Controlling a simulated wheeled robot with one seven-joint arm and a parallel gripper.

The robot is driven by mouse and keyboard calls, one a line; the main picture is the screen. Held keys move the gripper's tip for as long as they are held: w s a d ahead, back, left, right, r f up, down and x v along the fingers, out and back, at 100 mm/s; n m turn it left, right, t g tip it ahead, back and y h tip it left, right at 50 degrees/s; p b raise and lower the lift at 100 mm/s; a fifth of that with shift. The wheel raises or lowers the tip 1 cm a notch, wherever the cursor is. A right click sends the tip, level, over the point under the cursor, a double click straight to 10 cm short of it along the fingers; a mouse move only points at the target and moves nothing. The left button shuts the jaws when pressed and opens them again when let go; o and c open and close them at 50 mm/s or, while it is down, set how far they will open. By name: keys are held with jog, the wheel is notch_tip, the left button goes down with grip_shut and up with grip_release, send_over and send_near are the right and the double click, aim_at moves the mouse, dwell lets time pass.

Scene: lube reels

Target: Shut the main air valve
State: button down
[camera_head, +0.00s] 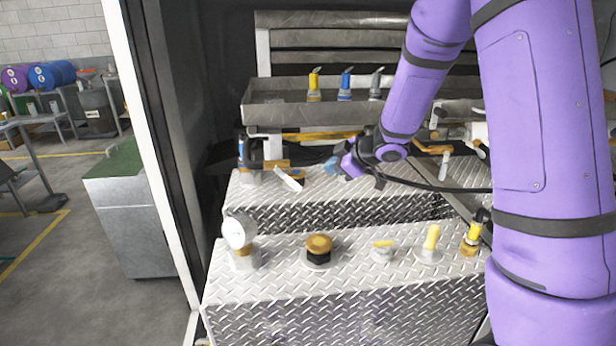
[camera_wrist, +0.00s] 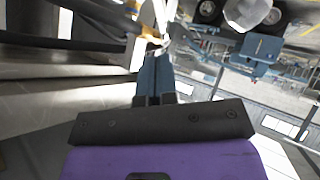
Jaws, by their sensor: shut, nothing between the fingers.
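A valve with a brass body (camera_head: 278,164) and a white lever handle (camera_head: 289,180) sits at the back left of the tread-plate deck; which fitting is the main air valve is not labelled. The handle slants down to the right. My gripper (camera_head: 331,165) is just right of the handle, with its blue fingers shut and empty. In the wrist view the shut fingers (camera_wrist: 153,82) point at the white handle (camera_wrist: 161,14) and brass-coloured parts. Whether they touch the handle I cannot tell.
A dial gauge (camera_head: 238,233), a brass cap (camera_head: 318,246) and small yellow-topped fittings (camera_head: 432,240) stand on the front deck. A metal trough (camera_head: 280,114) with yellow, blue and grey nozzles is behind. A dark hose (camera_head: 445,187) runs right from my wrist.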

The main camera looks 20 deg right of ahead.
aim_at(295, 185)
jog(key=x, duration=1.3)
jog(key=shift+w+f, duration=0.2)
jog(key=shift+w, duration=0.1)
jog(key=shift+a+f, duration=0.1)
jog(key=shift+a, duration=0.05)
jog(key=shift+a+f+m+t+y, duration=0.1)
jog(key=shift+f+m+t+y, duration=0.2)
jog(key=shift+f+y, duration=0.25)
jog(key=a+m+t+y, duration=0.1)
jog(key=a+f+y, duration=0.1)
jog(key=y, duration=0.1)
jog(key=a+f+m+t+y, duration=0.1)
jog(key=shift+w+a+f+m+t+y, duration=0.1)
jog(key=shift+w+f+m+t+y, duration=0.15)
jog(key=shift+w+m+t, duration=0.1)
jog(key=shift+a, duration=0.1)
dwell(0.3)
